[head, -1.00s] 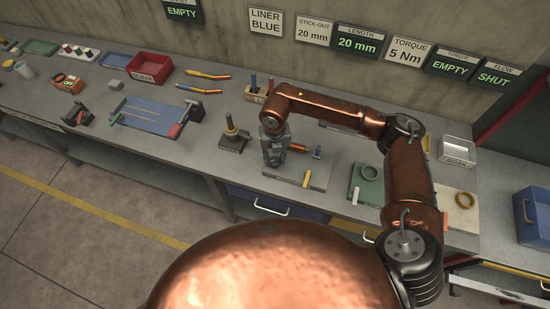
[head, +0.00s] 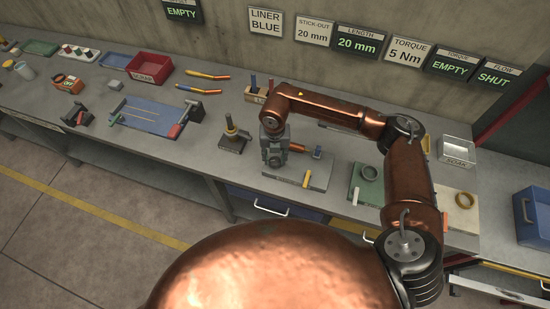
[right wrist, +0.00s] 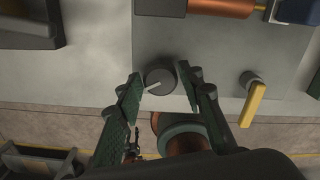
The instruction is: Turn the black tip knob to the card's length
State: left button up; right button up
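The black tip knob (right wrist: 160,78) shows in the right wrist view as a dark round knob with a pale pointer line toward the lower left. My right gripper (right wrist: 160,82) is open, with one green-padded finger on each side of the knob; I see gaps between the pads and the knob. In the head view my right gripper (head: 274,150) is over the left part of the grey fixture plate (head: 318,181) and hides the knob. The stick-out card (head: 314,31) reads 20 mm. The green length display (head: 357,42) also reads 20 mm. My left gripper is not in view.
A yellow lever (right wrist: 252,103) stands right of the knob on the plate, and a copper-coloured cylinder (right wrist: 221,7) lies beyond it. A dark stand (head: 234,139) is left of the plate.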

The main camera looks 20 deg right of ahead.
aim_at(275, 160)
jog(key=shift+o, duration=1.3)
notch_tip(275, 160, up, 12)
